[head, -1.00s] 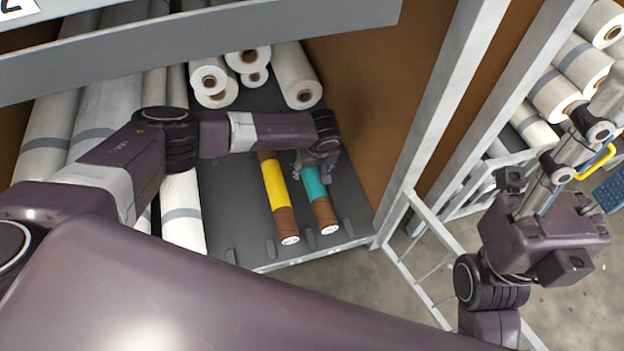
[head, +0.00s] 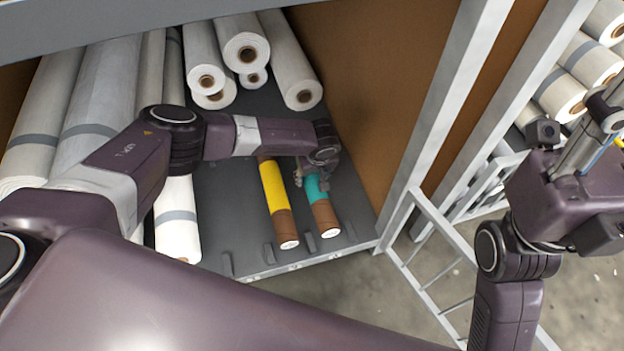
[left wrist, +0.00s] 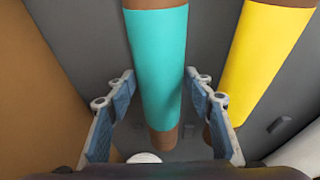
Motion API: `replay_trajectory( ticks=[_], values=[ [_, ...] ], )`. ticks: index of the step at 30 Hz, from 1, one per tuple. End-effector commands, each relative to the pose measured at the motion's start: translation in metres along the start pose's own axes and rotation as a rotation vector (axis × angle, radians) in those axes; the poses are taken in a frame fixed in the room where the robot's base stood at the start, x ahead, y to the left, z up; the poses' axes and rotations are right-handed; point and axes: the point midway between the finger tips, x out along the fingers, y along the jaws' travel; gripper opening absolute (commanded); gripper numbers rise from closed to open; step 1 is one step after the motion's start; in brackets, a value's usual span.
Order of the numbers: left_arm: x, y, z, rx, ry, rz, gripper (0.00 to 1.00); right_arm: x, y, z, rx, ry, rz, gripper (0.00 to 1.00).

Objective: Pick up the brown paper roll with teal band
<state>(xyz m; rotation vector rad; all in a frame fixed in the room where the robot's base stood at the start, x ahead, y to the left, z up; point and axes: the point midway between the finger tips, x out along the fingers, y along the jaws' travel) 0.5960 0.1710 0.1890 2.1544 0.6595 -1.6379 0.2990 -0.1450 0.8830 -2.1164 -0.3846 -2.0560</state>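The brown paper roll with teal band (head: 324,215) lies on the dark shelf floor, its white end toward the front edge. My left gripper (head: 312,178) is at its teal band and hides part of it. In the left wrist view the teal band (left wrist: 158,50) runs between the two fingers of my left gripper (left wrist: 159,76). The fingers are apart, one on each side, with gaps visible beside the band. My right gripper (head: 598,118) is at the right edge of the head view, far from the roll; its fingers are not clear.
A brown roll with a yellow band (head: 273,188) lies close on the left of the teal one; it also shows in the left wrist view (left wrist: 265,50). White rolls (head: 296,75) lie behind and to the left. A brown side wall (head: 375,90) and grey post (head: 455,95) stand at right.

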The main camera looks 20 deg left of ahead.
Motion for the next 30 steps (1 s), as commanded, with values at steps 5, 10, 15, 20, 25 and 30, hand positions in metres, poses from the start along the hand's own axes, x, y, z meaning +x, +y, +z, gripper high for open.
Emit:
replay_trajectory(
  ticks=[5,10,15,20,25,30],
  values=[
    [0.0,0.0,0.0,0.0,0.0,0.0,0.26,0.0,0.0,0.0,0.0,0.0,0.0,0.42],
    [0.0,0.0,0.0,0.0,0.0,0.0,0.07,0.0,0.0,0.0,0.0,0.0,0.0,0.42],
    [-0.001,0.001,-0.001,0.0,0.001,0.001,0.02,0.0,0.0,0.0,0.0,0.0,0.0,0.42],
    [-0.002,0.001,-0.001,0.0,0.001,0.001,0.02,0.001,0.0,0.0,0.001,0.0,0.0,0.42],
    [-0.011,0.001,-0.004,-0.001,0.001,0.002,0.02,0.005,0.001,-0.001,0.001,0.002,0.003,0.42],
    [-0.036,0.0,-0.011,-0.002,0.0,0.002,0.02,-0.006,0.003,0.004,0.007,-0.062,0.024,0.42]
  ],
)
